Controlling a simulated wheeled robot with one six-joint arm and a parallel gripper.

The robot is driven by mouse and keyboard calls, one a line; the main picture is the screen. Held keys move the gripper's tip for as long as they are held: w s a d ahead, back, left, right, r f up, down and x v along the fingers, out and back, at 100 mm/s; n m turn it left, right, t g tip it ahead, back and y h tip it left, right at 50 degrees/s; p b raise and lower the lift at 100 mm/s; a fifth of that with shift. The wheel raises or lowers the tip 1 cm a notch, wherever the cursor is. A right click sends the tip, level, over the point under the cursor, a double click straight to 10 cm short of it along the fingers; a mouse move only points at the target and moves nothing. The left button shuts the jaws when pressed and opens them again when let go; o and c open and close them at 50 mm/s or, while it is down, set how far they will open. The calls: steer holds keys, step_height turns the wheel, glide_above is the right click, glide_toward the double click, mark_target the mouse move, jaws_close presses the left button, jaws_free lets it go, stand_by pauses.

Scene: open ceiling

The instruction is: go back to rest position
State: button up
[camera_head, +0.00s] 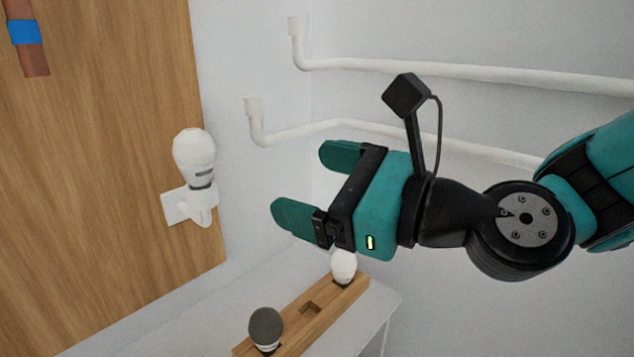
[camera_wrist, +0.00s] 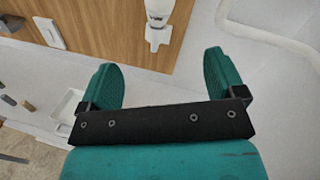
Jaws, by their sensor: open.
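My gripper (camera_head: 305,187) is open and empty, with its two teal fingers spread apart. In the head view it is held in the air right of the wooden panel and above the white ledge. In the wrist view my gripper (camera_wrist: 162,82) also shows wide apart with nothing between the fingers. A white bulb (camera_head: 194,152) sits upright in a white wall holder (camera_head: 190,207) on the panel, left of the fingers and apart from them. The lower part of the bulb and its holder also show in the wrist view (camera_wrist: 157,12), beyond the fingers.
A wooden block (camera_head: 327,317) on the ledge (camera_head: 195,318) holds a dark bulb (camera_head: 265,327) and a white bulb (camera_head: 344,265), with an empty slot between. White pipes (camera_head: 450,70) run along the wall behind. The wooden panel (camera_head: 110,150) stands at left. A white tray (camera_wrist: 66,105) shows lower left.

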steer(key=s+d+f+n+g+h, duration=0.4)
steer(key=d+n, duration=0.4)
steer(key=n, duration=0.5)
steer(key=s+d+f+n+g+h, duration=0.4)
steer(key=s+d+f+n+h, duration=0.2)
steer(key=n, duration=0.8)
steer(key=shift+s+d+f+g+h, duration=0.4)
steer(key=shift+s+d+h, duration=0.2)
steer(key=shift+d+h, duration=0.25)
